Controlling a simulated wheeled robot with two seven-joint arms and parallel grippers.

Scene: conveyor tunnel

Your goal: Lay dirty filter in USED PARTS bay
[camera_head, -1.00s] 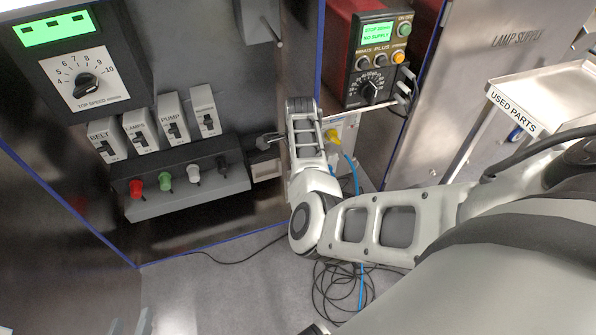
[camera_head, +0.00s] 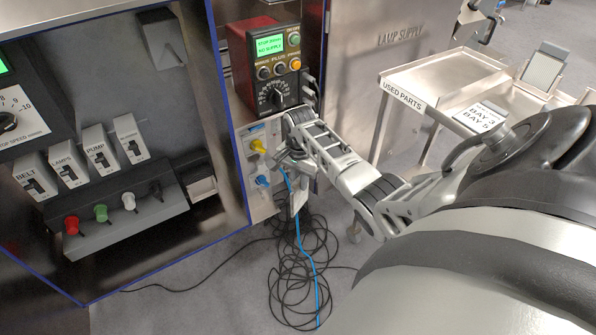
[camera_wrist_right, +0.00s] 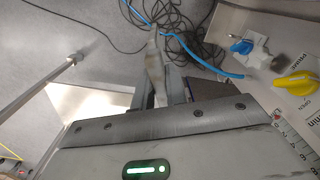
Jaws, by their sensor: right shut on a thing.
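My right gripper (camera_head: 292,163) hangs in front of the panel below the red control box. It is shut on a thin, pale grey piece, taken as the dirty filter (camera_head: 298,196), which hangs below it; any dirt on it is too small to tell. In the right wrist view the gripper (camera_wrist_right: 163,88) holds the filter (camera_wrist_right: 154,58) nearly edge-on, with the floor behind. The USED PARTS bay (camera_head: 440,62) is a metal tray on a stand at the right, apart from the gripper. Its visible floor looks bare. My left gripper is out of view.
The red control box (camera_head: 246,70) stands just above my right gripper. A yellow knob (camera_head: 258,146) and a blue knob (camera_head: 262,180) are close to its left. Looped black and blue cables (camera_head: 300,275) lie on the floor below. A BAY 3 / BAY 5 label (camera_head: 482,117) is beside the tray.

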